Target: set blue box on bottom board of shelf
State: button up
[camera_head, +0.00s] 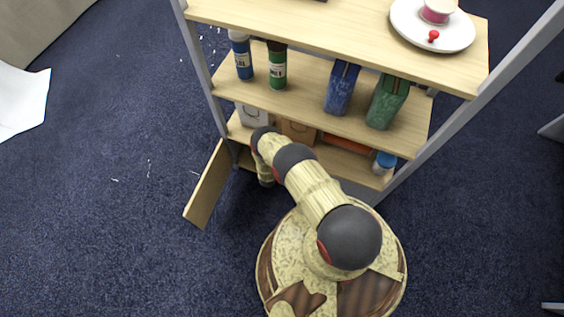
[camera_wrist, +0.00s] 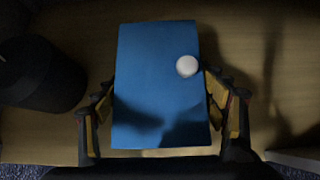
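A blue box (camera_wrist: 155,80) fills the middle of the wrist view, with a small white round thing (camera_wrist: 187,66) at its right side. My gripper (camera_wrist: 160,112) has one finger on each side of the box, with the pads against its edges. Pale wood board (camera_wrist: 60,130) shows around and below the box; I cannot tell whether the box touches it. The bottom board (camera_head: 245,160) shows only in part.
A dark cylinder (camera_wrist: 38,72) stands left of the box. An open wood door panel (camera_head: 208,187) sticks out at the shelf's lower left. A white box (camera_head: 253,115), a brown box (camera_head: 298,132) and a blue-capped jar (camera_head: 384,162) stand low. Bottles and bags stand above.

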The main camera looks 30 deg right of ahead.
jog(key=o, duration=0.3)
jog(key=shift+w+r, duration=0.1)
jog(key=shift+r, duration=0.05)
jog(key=shift+a+r, duration=0.2)
jog(key=shift+r, duration=0.1)
jog(key=p+v, duration=0.5)
jog(key=v, duration=0.6)
jog(key=shift+s+a, duration=0.1)
jog(key=shift+s, duration=0.2)
